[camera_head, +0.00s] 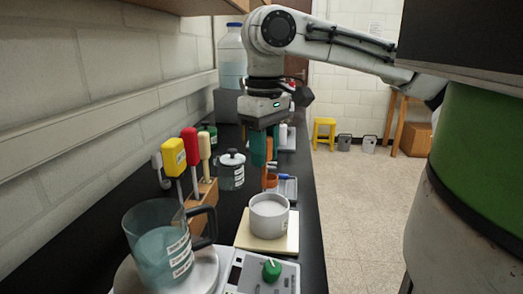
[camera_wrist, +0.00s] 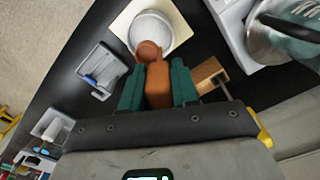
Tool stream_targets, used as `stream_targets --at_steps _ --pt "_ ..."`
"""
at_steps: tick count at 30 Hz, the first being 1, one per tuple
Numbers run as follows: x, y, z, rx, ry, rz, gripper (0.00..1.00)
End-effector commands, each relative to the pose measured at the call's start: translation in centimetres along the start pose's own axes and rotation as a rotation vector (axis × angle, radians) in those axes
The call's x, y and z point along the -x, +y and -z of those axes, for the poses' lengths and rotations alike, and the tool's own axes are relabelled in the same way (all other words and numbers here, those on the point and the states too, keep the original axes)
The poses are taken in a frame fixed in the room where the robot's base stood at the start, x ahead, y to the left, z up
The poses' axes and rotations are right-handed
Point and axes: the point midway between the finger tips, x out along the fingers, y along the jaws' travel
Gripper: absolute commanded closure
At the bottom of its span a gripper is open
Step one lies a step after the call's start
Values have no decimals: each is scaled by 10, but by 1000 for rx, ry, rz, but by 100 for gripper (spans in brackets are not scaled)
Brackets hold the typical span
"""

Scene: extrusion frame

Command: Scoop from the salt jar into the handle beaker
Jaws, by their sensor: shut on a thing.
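The salt jar (camera_head: 269,216) is a white open jar filled with white salt, standing on a pale board. It also shows at the top of the wrist view (camera_wrist: 166,18). The handle beaker (camera_head: 155,250) is clear with a black handle and bluish contents, at the front left; it is partly cut off in the wrist view (camera_wrist: 283,42). My gripper (camera_head: 264,158), with green fingers (camera_wrist: 157,88), is shut on an orange-brown scoop (camera_wrist: 157,80). The scoop hangs down over the salt jar's far side. Whether its tip touches the salt I cannot tell.
The beaker stands on a round plate (camera_head: 205,270) beside a panel with a green knob (camera_head: 271,269). A wooden rack (camera_head: 203,205) holds colored-handled tools. A black-lidded jar (camera_head: 231,172) stands behind. A small tray (camera_head: 288,188) lies beyond the salt jar. The wall bounds the left.

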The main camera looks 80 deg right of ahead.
Motion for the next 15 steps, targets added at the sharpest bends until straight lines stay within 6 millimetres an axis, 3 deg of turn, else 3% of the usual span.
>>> stream_targets --at_steps 15 --pt "-23 0 0 -1 2 -1 100"
